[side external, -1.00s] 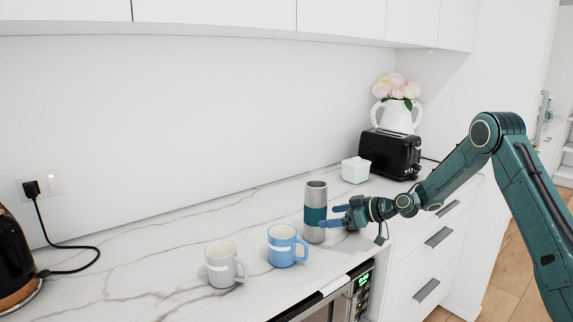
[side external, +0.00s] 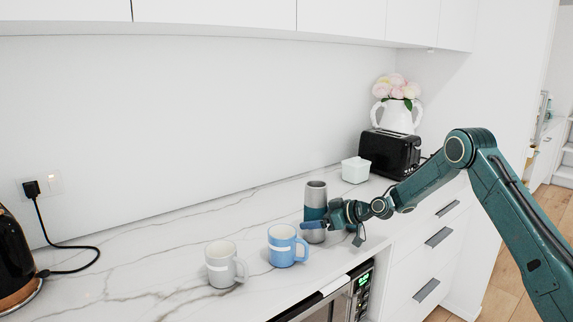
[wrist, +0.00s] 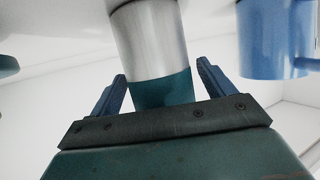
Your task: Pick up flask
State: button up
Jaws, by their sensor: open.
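The flask (side external: 316,192) is a silver cylinder with a teal band around its middle, standing upright on the marble counter. My gripper (side external: 314,221) is at the flask's lower part, coming in from the right. In the wrist view the flask (wrist: 150,40) rises between the two blue fingers of my gripper (wrist: 160,84), with a visible gap on each side. The jaws are open. Part of the flask's band and lower body is hidden behind the gripper.
A blue mug (side external: 285,248) stands close to the flask's left, also seen in the wrist view (wrist: 272,38). A grey mug (side external: 220,265) is further left. A white container (side external: 355,170) and black toaster (side external: 390,153) stand behind. A microwave (side external: 335,300) sits below the counter's front edge.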

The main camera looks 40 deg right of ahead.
jog(key=shift+w+a+f, duration=0.1)
jog(key=shift+w+a, duration=0.05)
jog(key=shift+w, duration=0.05)
dwell(0.4)
jog(key=c, duration=1.4)
jog(key=shift+c, duration=0.6)
jog(key=shift+r, duration=0.2)
notch_tip(320, 180, up, 20)
